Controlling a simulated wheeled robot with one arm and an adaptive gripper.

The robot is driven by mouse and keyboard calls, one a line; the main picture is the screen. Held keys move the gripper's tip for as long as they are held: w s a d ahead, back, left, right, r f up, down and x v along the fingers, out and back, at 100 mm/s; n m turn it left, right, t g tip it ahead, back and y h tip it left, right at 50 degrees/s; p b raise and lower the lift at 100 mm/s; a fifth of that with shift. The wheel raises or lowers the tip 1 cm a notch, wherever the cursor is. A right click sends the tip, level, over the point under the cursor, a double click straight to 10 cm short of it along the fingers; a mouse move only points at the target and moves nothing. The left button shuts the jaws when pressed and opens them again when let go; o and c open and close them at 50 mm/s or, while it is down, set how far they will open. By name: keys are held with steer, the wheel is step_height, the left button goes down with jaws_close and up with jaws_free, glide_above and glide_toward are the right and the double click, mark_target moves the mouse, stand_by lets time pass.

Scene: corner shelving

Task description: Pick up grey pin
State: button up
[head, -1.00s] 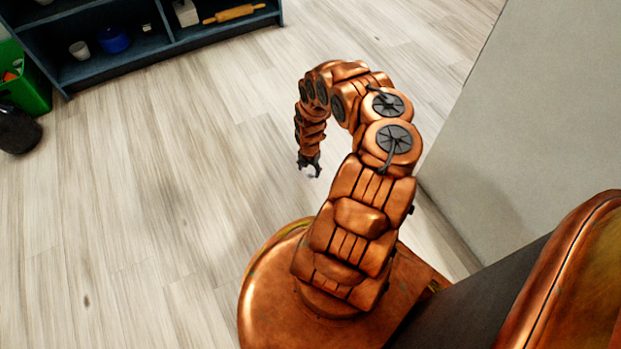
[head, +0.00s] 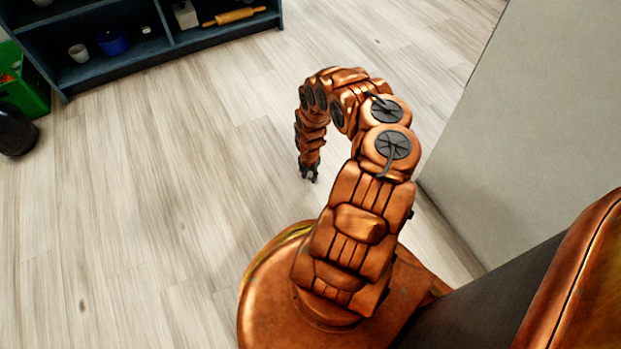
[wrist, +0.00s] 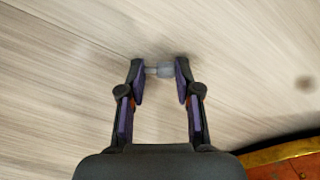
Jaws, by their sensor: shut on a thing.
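The grey pin (wrist: 164,70) is small and lies crosswise between my two fingertips in the wrist view. It has a thin end toward the left finger and a thicker end toward the right finger. My gripper (wrist: 160,80) is shut on the pin, with the fingers held apart by its length. The pin cannot be made out there. Whether it touches the floor is unclear.
A dark blue shelf (head: 160,60) at the top left holds a blue pot (head: 112,43), a white cup (head: 79,53) and a rolling pin (head: 234,15). A green bin (head: 25,88) and a black object (head: 16,132) stand at the left edge. A grey wall (head: 540,130) rises at right. The floor between is clear.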

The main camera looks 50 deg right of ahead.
mark_target(309, 177)
step_height(309, 177, up, 10)
steer(key=p, duration=0.8)
